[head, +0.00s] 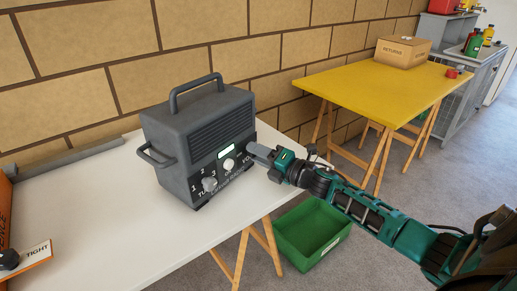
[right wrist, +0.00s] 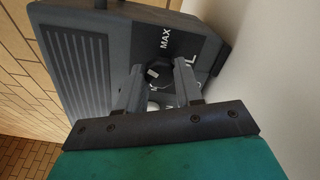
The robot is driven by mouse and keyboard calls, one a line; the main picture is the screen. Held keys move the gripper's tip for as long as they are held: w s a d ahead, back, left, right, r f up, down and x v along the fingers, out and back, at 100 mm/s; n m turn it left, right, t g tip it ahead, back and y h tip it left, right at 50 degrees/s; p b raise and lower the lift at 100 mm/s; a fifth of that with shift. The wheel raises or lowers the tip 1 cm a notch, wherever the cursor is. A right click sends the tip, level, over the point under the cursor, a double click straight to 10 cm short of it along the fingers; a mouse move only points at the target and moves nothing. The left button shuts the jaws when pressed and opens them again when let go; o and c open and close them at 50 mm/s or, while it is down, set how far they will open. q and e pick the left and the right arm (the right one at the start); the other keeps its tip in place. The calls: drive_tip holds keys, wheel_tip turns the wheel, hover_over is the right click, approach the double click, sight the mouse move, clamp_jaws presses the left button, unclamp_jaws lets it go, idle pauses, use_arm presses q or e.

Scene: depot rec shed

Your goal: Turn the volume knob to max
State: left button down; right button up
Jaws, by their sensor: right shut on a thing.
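The grey radio (head: 178,126) stands upright on the white table, its front turned toward the right arm. My right gripper (head: 256,150) is at the right end of the radio's front panel, where its fingers hide the volume knob in the head view. In the right wrist view, the dark volume knob (right wrist: 158,74) lies between the two fingers, and my right gripper (right wrist: 160,86) is shut on it. A printed MAX label (right wrist: 165,40) is beside the knob. The knob's pointer direction cannot be made out. My left gripper is not in view.
A white knob (head: 228,164) and a grey tuning knob (head: 209,184) are on the same panel. A green crate (head: 310,236) is on the floor below. An orange box (head: 30,258) is at the table's left. A yellow table (head: 370,86) stands behind.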

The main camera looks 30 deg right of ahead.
drive_tip(key=m+p, duration=0.1)
drive_tip(key=m, duration=0.2)
drive_tip(key=shift+r, duration=0.15)
drive_tip(key=shift+m+p, duration=0.7)
drive_tip(key=shift+m, duration=0.1)
drive_tip(key=m+p, duration=0.2)
drive_tip(key=m, duration=0.2)
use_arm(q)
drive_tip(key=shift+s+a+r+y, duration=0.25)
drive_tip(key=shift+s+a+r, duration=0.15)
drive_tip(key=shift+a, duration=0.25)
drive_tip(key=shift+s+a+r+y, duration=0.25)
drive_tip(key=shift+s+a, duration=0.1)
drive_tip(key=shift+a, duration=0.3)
use_arm(e)
drive_tip(key=shift+m, duration=0.8)
drive_tip(key=shift+f, duration=0.2)
drive_tip(key=o, duration=1)
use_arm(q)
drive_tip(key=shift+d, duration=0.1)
use_arm(e)
drive_tip(key=shift+o, duration=0.2)
